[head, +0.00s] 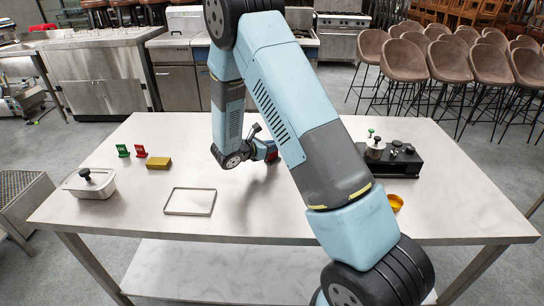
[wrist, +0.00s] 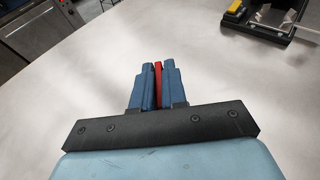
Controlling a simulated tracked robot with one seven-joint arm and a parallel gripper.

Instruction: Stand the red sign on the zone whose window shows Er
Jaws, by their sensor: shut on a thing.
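My gripper (wrist: 158,85) is shut on a thin red piece (wrist: 158,72), seen edge-on between the blue fingers in the wrist view. In the head view my gripper (head: 270,152) is low over the middle of the table, and the red piece (head: 272,156) shows dark at its tip. Another small red sign (head: 140,151) stands at the left beside a green sign (head: 123,150). A dark unit (head: 402,166) stands at the right, partly behind my arm. I cannot read Er or any zone window in either view.
On the table (head: 130,222) are a yellow block (head: 159,163), a shallow tray (head: 190,202), a white lidded tub (head: 92,190) and an orange bowl (head: 396,202). The table's middle front is bare.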

